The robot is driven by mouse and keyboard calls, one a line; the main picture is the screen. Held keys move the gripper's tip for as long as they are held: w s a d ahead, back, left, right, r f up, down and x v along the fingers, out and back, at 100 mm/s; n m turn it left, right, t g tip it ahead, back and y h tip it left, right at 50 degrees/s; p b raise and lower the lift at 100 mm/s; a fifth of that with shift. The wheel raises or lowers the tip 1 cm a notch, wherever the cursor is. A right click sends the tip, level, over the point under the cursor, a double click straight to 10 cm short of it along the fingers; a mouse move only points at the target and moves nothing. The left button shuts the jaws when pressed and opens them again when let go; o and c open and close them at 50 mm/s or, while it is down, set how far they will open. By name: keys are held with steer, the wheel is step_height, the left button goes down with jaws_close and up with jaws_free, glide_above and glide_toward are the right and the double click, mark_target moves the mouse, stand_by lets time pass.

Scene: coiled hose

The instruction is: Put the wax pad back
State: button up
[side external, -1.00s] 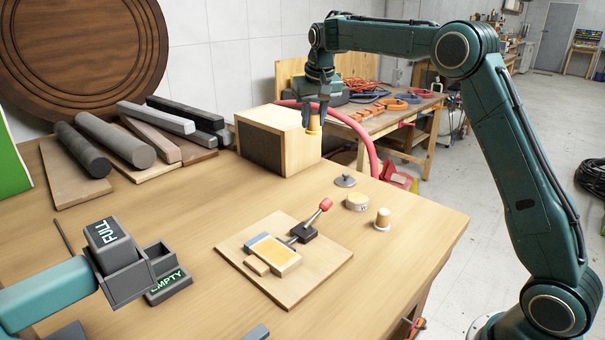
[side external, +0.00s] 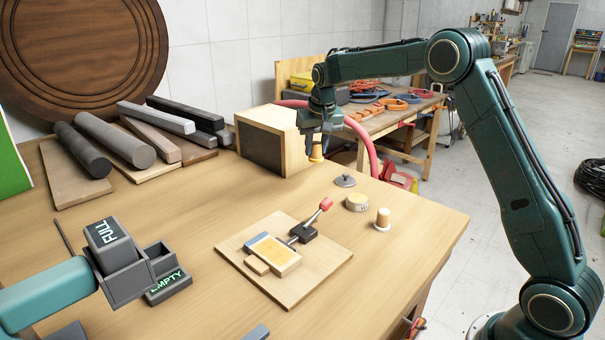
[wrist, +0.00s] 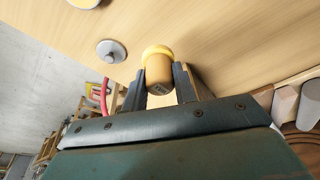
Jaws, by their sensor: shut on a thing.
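The wax pad (side external: 316,153) is a small tan cylinder with a yellow-orange end. My gripper (side external: 315,142) is shut on it and holds it upright, in front of the light wooden box in the side view. In the wrist view the wax pad (wrist: 157,70) sits between both fingers, its yellow end toward the table. I cannot tell for sure whether its lower end touches the table.
The wooden box (side external: 290,125) with a dark face stands close behind my gripper. A board (side external: 295,290) with a clamp and a yellow block lies in front. A red hose (side external: 372,155) runs past the table's back edge. The table between box and board is clear.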

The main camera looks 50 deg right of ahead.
steer(key=shift+f, duration=5.7)
steer(key=shift+f, duration=0.1)
steer(key=o, duration=0.9)
steer(key=shift+o, duration=0.2)
steer(key=v, duration=1.1)
steer(key=shift+s+a+r, duration=0.1)
steer(key=shift+s+r, duration=0.1)
steer(key=shift+r, duration=0.4)
